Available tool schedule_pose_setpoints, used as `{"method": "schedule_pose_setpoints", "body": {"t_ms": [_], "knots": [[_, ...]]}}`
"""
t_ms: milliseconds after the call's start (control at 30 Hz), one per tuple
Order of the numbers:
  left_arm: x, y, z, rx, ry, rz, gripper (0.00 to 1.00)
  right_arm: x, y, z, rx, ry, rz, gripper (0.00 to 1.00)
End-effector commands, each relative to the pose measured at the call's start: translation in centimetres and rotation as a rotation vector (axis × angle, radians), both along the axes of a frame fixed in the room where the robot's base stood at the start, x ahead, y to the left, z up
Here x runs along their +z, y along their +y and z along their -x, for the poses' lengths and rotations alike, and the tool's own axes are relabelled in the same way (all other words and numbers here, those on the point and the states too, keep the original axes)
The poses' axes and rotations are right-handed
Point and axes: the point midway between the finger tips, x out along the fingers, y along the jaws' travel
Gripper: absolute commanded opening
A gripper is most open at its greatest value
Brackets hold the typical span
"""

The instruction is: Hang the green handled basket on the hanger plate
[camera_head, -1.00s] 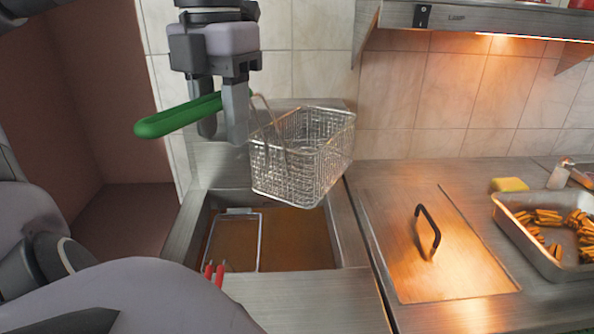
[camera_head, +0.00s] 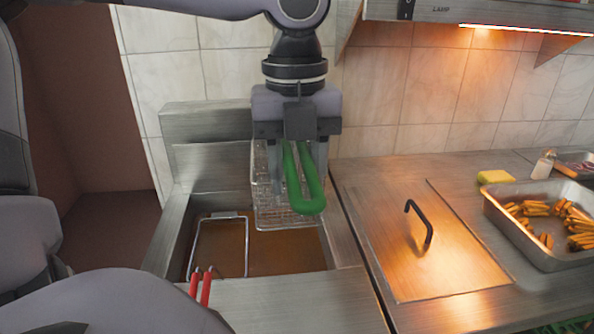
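My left gripper (camera_head: 299,160) points down over the right part of the fryer, shut on the green handle (camera_head: 313,196) of a wire basket (camera_head: 287,218). The handle points toward me, and the mesh hangs behind and below the gripper, partly hidden by it. The basket is above the oil and in front of the fryer's raised steel back plate (camera_head: 205,128), likely the hanger plate. I cannot tell whether the basket touches it. My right gripper is not in view.
A second basket with red handles (camera_head: 202,287) sits in the left of the fryer well (camera_head: 170,232). To the right are a steel lid with a black handle (camera_head: 420,222), a yellow sponge (camera_head: 495,177) and a tray (camera_head: 519,246) of fries. A lamp hood (camera_head: 440,12) overhangs the counter.

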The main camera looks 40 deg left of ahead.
Motion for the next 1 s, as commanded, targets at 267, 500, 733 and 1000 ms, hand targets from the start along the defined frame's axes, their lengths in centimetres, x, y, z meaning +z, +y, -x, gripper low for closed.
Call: {"method": "schedule_pose_setpoints", "body": {"t_ms": [267,500,733,1000], "knots": [[0.2,1.6,-1.3,0.0,-0.001,0.0,0.0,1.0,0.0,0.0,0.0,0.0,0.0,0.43],[0.2,3.0,-2.3,0.001,-0.001,0.0,0.0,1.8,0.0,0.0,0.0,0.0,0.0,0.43],[-1.8,3.1,-2.4,-0.001,-0.003,-0.003,0.0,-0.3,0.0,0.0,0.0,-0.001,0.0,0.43],[-3.0,3.1,-2.5,-0.001,-0.003,-0.002,0.0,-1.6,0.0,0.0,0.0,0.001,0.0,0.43]]}}
